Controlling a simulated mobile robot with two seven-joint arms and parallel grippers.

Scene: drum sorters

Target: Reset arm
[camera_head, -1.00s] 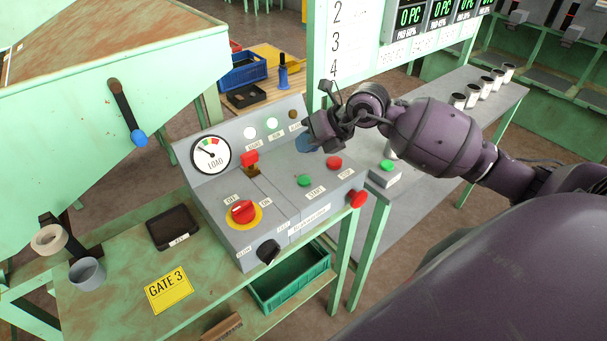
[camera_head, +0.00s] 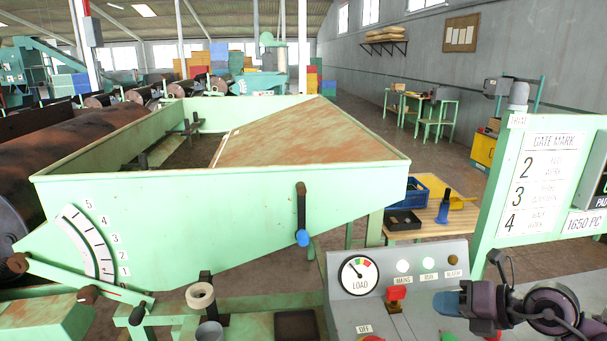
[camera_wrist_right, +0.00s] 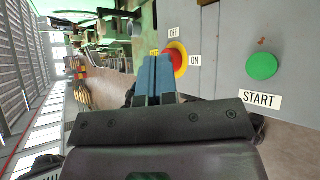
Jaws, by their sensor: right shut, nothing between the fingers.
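My right gripper (camera_head: 446,303) comes in from the lower right of the head view, in front of the grey control panel (camera_head: 340,322). Its blue fingers point left and are shut with nothing between them. The panel carries a LOAD gauge (camera_head: 359,276), a red-capped lever (camera_head: 397,292) and lit MAINS (camera_head: 403,266) and RUN (camera_head: 429,264) lamps. My left gripper is not in view.
A green hopper (camera_head: 150,230) with a blue-tipped handle (camera_head: 302,215) fills the left. A gate mark board (camera_head: 545,185) stands behind my right arm. A blue crate (camera_head: 432,190) sits on a table behind the panel. Open floor lies beyond.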

